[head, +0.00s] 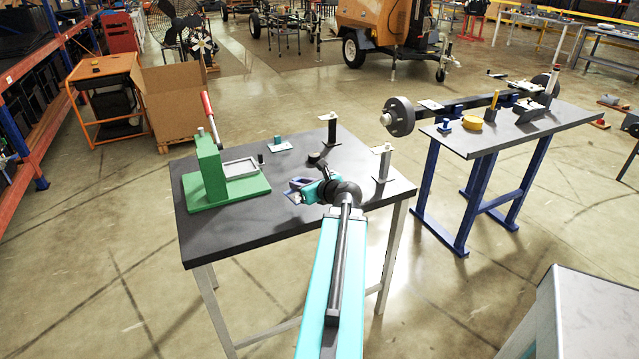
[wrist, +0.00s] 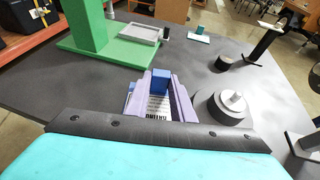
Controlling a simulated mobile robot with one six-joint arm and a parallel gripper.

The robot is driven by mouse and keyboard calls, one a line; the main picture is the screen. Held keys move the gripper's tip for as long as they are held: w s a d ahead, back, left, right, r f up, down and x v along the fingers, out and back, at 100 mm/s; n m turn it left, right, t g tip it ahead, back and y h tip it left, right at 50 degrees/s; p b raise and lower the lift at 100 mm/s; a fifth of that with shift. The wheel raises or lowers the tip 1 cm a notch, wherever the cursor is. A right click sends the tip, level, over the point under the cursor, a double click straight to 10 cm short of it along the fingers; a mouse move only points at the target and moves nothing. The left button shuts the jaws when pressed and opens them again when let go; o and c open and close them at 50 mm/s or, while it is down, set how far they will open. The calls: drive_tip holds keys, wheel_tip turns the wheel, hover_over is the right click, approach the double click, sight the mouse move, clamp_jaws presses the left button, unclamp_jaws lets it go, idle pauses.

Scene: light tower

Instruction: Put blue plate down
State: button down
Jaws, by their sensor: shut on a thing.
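The blue plate is a small pale plate with printed lines and an upright blue block as its handle. In the wrist view its blue block (wrist: 161,81) stands between the lavender fingers of my gripper (wrist: 158,92), which is shut on it. The printed face (wrist: 157,107) shows just below the block. In the head view my gripper (head: 299,190) is low over the front middle of the dark table (head: 240,228), with the plate mostly hidden by the fingers and wrist. I cannot tell whether the plate touches the table top.
A green press (head: 210,175) with a red lever stands at left. A plate with a teal block (head: 279,143) lies behind. Posts stand at the back (head: 332,132) and right (head: 382,166). A black disc with a pale knob (wrist: 232,102) is close right. The table's front left is clear.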

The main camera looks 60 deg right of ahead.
drive_tip(key=w+a+n+y, duration=0.4)
drive_tip(key=w+a, duration=0.7)
drive_tip(key=a, duration=0.3)
drive_tip(key=w+a+n+y, duration=0.3)
drive_tip(key=w+a+y, duration=0.2)
drive_tip(key=w+a, duration=0.75)
drive_tip(key=s+a+n+g+y, duration=0.1)
drive_tip(key=a+n+g+y, duration=0.3)
drive_tip(key=a, duration=2.3)
drive_tip(key=n+y, duration=0.4)
drive_tip(key=n, duration=0.1)
drive_tip(key=shift+s+f+g, duration=0.15)
drive_tip(key=shift+f+g, duration=0.15)
drive_tip(key=shift+f, duration=0.05)
drive_tip(key=shift+a, duration=0.1)
